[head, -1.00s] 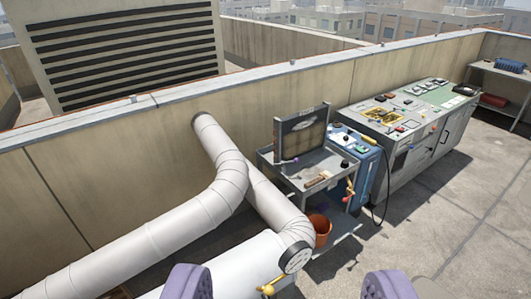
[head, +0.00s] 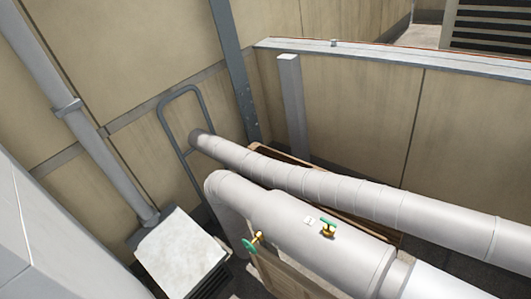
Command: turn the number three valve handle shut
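Two valves with green handles and brass bodies show on the thick pale pipe. One valve (head: 328,227) stands on top of the pipe, beside a small white tag (head: 309,221) whose marking is too small to read. The other valve (head: 252,243) sticks out from the pipe's near side, lower and to the left. I cannot tell which, if either, is number three. The thick pipe (head: 290,233) bends down at its left end. My gripper is not in this view, so its distance from the valves does not show.
A thinner wrapped pipe (head: 340,193) runs behind the thick one. A grey hand-truck-like frame (head: 165,125) leans by the wall. A pale-topped box (head: 181,254) stands at lower left. A wooden pallet or crate (head: 283,277) is under the pipes. Walls close off the corner.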

